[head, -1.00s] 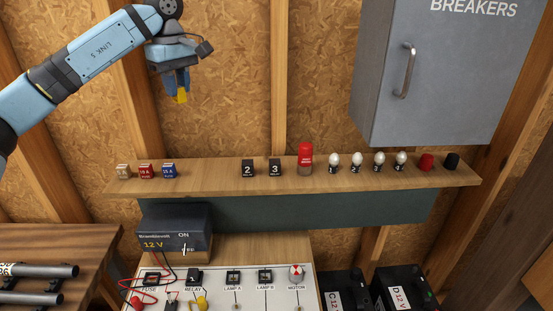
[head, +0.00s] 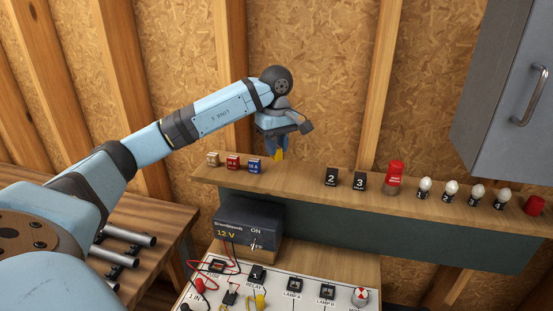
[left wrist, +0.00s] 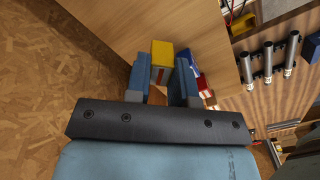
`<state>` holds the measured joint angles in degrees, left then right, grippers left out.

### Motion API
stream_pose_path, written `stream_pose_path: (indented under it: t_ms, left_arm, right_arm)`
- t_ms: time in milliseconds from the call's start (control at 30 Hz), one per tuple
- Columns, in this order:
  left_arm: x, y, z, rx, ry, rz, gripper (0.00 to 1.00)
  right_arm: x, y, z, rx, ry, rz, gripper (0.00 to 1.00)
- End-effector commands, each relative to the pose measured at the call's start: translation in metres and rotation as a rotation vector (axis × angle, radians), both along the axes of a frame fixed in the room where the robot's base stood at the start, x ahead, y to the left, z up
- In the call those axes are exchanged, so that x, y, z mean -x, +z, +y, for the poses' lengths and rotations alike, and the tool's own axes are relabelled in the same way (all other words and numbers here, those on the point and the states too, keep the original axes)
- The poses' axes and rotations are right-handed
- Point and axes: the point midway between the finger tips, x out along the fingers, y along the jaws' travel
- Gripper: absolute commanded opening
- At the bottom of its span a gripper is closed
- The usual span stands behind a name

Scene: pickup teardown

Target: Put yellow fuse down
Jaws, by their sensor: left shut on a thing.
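The yellow fuse (head: 276,154) is held at the tips of my left gripper (head: 273,146), just above the wooden shelf (head: 300,176), right of the blue fuse. In the left wrist view the yellow fuse (left wrist: 162,58) sits between the two blue-grey fingers of the left gripper (left wrist: 162,75). The fingers are shut on it. On the shelf to its left stand a tan fuse (head: 213,159), a red fuse (head: 233,162) and a blue fuse (head: 254,166). Whether the yellow fuse touches the shelf cannot be told. My right gripper is not in view.
Right along the shelf stand black relays 2 (head: 331,177) and 3 (head: 360,181), a red beacon (head: 395,176), several bulbs and a red cap (head: 534,205). A power supply (head: 249,224) and test panel (head: 290,280) lie below. Shelf between blue fuse and relay 2 is mostly free.

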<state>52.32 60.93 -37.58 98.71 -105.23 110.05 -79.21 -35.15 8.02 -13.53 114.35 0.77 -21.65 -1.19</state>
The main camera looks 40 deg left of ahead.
Motion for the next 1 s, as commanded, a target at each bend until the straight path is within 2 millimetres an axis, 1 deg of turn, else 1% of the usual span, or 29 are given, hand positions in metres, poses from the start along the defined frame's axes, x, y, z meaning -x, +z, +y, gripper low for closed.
stream_pose_path:
  t_ms: [167, 300, 367, 733, 767, 800, 833, 867, 1000]
  left_arm:
    - [0.001, -0.013, 0.000, -0.002, 0.000, 0.002, 0.00]
    - [0.001, -0.033, 0.000, 0.000, 0.000, 0.003, 0.00]
    - [0.000, -0.040, 0.000, 0.000, 0.000, 0.001, 0.00]
    - [0.000, -0.046, 0.000, -0.001, 0.000, -0.001, 0.00]
    - [0.000, -0.045, 0.000, -0.001, 0.000, -0.001, 0.27]
    - [0.000, -0.044, 0.000, -0.001, 0.000, -0.001, 0.36]
    - [0.000, -0.044, 0.000, -0.001, 0.000, 0.000, 0.43]
    - [0.000, -0.045, 0.000, -0.001, 0.000, 0.000, 0.48]
    - [0.000, -0.045, 0.000, 0.000, 0.000, 0.000, 0.48]
  right_arm:
    - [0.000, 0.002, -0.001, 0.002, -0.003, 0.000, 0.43]
    - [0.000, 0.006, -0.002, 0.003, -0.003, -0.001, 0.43]
    - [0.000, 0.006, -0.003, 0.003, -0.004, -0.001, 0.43]
    - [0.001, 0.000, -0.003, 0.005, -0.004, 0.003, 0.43]
    - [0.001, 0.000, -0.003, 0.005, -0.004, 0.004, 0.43]
    - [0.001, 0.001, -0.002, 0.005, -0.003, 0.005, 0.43]
    - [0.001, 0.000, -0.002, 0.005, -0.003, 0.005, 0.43]
    - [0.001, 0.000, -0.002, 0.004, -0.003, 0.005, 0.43]
    - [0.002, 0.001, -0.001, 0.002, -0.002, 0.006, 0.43]
